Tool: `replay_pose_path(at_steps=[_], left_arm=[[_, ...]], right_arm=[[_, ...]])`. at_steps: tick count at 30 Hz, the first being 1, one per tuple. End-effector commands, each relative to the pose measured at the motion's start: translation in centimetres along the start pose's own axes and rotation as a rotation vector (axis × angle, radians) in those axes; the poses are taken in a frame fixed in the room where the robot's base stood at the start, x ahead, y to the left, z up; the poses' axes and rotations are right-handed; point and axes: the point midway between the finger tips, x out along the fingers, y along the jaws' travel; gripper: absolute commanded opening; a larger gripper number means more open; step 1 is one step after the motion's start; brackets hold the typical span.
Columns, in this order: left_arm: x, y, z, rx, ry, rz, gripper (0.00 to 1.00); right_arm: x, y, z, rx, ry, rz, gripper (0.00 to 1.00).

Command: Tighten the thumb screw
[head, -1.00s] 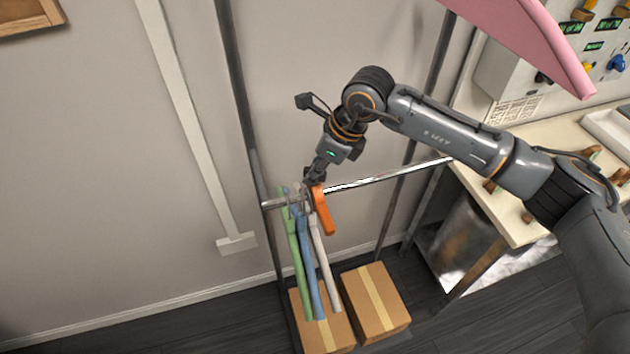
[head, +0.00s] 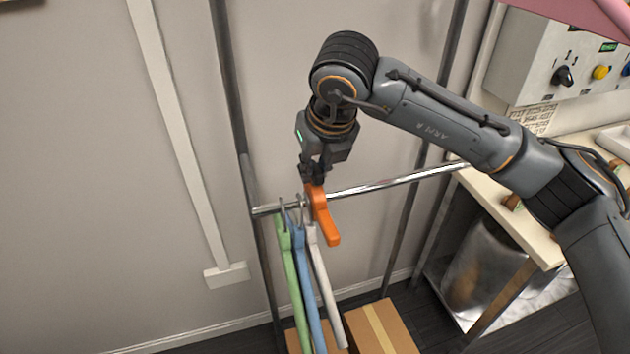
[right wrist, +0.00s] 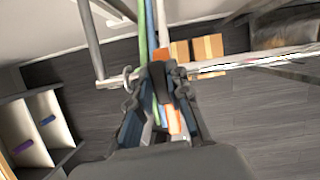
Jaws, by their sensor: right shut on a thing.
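An orange piece with a long arm (head: 325,218), which looks like the thumb screw part, sits on the rail (head: 385,185) just right of the hangers. My right gripper (head: 314,180) reaches down onto its top from above. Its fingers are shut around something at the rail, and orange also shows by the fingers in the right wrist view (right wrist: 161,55). The fingers (right wrist: 157,85) hide most of the gripped part, so its exact shape is unclear. My left gripper is not in view.
Green (head: 289,275), blue (head: 304,270) and white (head: 325,275) hangers hang close beside the orange piece. Cardboard boxes (head: 398,335) stand on the floor below. A bench (head: 535,238) and a control box (head: 530,75) are at the right.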

Motion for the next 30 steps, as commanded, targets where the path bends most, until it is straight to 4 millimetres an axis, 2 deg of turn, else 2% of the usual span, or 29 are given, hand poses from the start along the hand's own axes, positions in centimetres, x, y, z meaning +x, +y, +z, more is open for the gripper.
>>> replay_pose_path(at_steps=[1,6,23,24,27,30], left_arm=[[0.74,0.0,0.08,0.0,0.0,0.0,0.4],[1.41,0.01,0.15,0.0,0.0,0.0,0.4],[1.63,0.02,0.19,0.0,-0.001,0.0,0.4],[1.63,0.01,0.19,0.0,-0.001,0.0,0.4],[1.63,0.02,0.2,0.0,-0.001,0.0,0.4],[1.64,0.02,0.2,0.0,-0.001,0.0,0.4]], right_arm=[[0.26,0.05,-0.07,0.018,-0.002,-0.007,0.0],[0.12,0.05,-0.04,0.069,0.0,-0.028,0.0],[-0.08,0.01,0.05,0.097,0.0,-0.039,0.0],[-0.08,0.01,0.05,0.097,0.0,-0.039,0.21],[-0.07,0.01,0.05,0.097,0.0,-0.039,0.4],[-0.05,0.0,0.04,0.096,0.0,-0.039,0.4]])
